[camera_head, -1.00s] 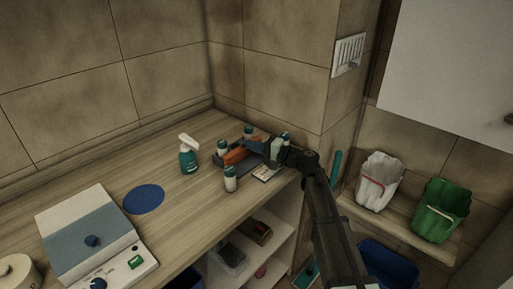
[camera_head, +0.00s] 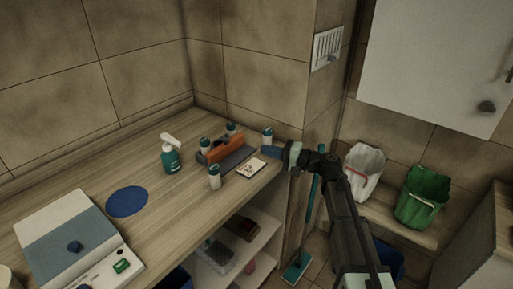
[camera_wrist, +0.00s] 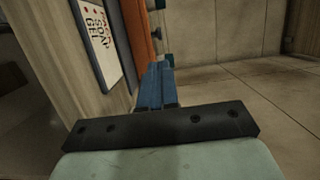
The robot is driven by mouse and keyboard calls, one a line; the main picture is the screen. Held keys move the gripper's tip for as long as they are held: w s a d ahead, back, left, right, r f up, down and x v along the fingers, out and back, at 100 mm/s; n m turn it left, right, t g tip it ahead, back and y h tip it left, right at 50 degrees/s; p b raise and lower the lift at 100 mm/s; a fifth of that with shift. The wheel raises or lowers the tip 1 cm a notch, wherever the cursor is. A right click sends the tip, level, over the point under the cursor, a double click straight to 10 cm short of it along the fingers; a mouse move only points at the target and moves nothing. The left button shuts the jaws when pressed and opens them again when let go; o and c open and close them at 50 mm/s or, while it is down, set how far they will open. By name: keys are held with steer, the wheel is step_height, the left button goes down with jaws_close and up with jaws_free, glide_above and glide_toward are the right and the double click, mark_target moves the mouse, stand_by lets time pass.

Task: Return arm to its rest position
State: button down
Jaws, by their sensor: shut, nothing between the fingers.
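My arm reaches up from the lower right of the head view. My gripper (camera_head: 266,152) is at the right end of the wooden counter (camera_head: 95,178), just right of a white card (camera_head: 251,168). Its blue fingers are together with nothing between them, as the wrist view (camera_wrist: 158,72) also shows. In the wrist view the card (camera_wrist: 99,38) with red and black print lies left of the fingers. A grey tray with an orange divider (camera_head: 227,147) is left of the gripper, apart from it.
White-and-teal bottles (camera_head: 214,177) stand around the tray, one (camera_head: 267,137) close behind my gripper. A spray bottle (camera_head: 170,157), a blue disc (camera_head: 127,201) and a scale-like device (camera_head: 68,240) are further left.

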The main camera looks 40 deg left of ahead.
steer(key=shift+v, duration=0.9)
steer(key=s+d+f+m+t+h, duration=0.1)
steer(key=s+d+f+h, duration=0.15)
steer(key=d+f, duration=0.9)
steer(key=s+d+f+m+h, duration=0.1)
steer(key=s+d+f+h, duration=0.15)
steer(key=d+f, duration=0.9)
steer(key=s+d+f+m+t+h, duration=0.15)
steer(key=d+f+h, duration=0.4)
steer(key=f, duration=1.05)
steer(key=s+d+f+g+h, duration=0.1)
steer(key=s+d+f+h, duration=0.1)
steer(key=s+d+f, duration=0.3)
steer(key=s+d+f+g+h, duration=0.2)
steer(key=s+d+f, duration=0.4)
steer(key=s+d, duration=0.7)
steer(key=s+d+f+g+h, duration=0.1)
steer(key=s+d+f+h, duration=0.2)
steer(key=s+d, duration=0.6)
steer(key=d+f, duration=0.2)
steer(key=d, duration=0.1)
steer(key=shift+d+f+g, duration=0.35)
steer(key=shift+d, duration=0.05)
steer(key=shift+s+n, duration=0.15)
steer(key=shift+n, duration=0.1)
